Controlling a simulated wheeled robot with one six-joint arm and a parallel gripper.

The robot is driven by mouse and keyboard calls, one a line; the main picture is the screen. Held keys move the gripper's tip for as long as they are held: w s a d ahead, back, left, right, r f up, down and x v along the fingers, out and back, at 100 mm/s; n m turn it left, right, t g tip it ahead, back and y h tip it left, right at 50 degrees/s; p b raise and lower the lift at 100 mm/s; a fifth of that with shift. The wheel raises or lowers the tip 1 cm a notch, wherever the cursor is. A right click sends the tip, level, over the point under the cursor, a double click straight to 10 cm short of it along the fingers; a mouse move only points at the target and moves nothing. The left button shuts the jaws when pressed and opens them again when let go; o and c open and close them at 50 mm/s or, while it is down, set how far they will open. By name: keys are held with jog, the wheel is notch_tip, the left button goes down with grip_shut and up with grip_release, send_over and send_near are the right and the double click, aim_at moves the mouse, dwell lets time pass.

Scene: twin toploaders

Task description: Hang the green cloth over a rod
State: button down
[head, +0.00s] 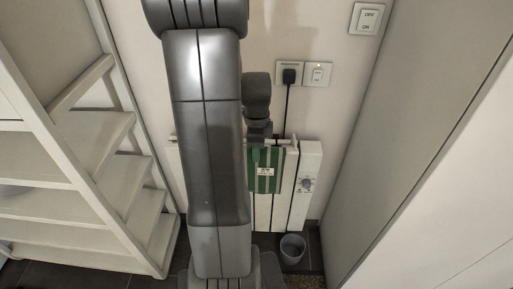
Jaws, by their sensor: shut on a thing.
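The green cloth (266,179) has pale stripes and a small white label. It hangs in front of the white wall heater, below my gripper (256,155). My gripper is shut on its upper part; the fingertips are small and dark in this view. A short piece of light rod (289,141) shows at the heater's top, close to the cloth's upper edge. I cannot tell whether the cloth touches the rod or lies over it. My arm hides the rod's middle and part of the heater.
The white heater (310,160) has a knob on its right side. A black cord runs up to a socket (289,75). A grey bin (292,248) stands on the dark floor below. White shelves (95,190) close off the left, a pale panel (400,130) the right.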

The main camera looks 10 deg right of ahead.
jog(key=c, duration=0.9)
grip_release()
jog(key=shift+c, duration=0.2)
jog(key=shift+r, duration=0.1)
notch_tip(320, 180, up, 14)
jog(key=p, duration=0.2)
jog(key=shift+f+p, duration=0.2)
jog(key=shift+p, duration=0.15)
jog(key=shift+f, duration=0.15)
notch_tip(320, 180, down, 13)
jog(key=shift+f+b, duration=0.2)
jog(key=shift+b, duration=1)
jog(key=shift+r+p, duration=0.5)
jog(key=shift+r, duration=0.3)
jog(key=shift+f, duration=0.15)
